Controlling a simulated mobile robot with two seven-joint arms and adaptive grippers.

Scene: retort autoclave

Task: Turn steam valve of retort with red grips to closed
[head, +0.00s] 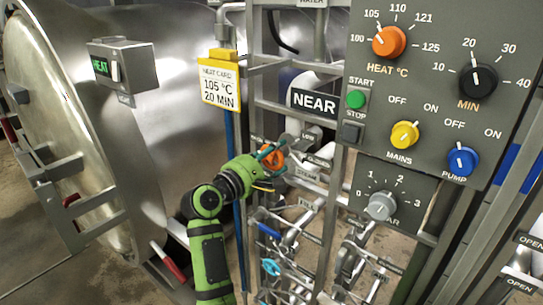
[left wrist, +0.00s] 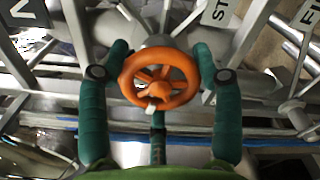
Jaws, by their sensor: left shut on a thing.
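In the head view the orange wheel (head: 272,156) is partly hidden by my left gripper (head: 271,155), which comes in from the left. The retort (head: 150,50) is a large steel vessel at the left, with red grips (head: 173,265) at its door. My right gripper is not in view.
A grey control panel (head: 440,20) with knobs stands at the right. A NEAR sign (head: 314,103) and a yellow-edged heat card (head: 220,85) hang by the pipe frame. Several pipes and blue-handled valves (head: 271,267) lie below the wheel.

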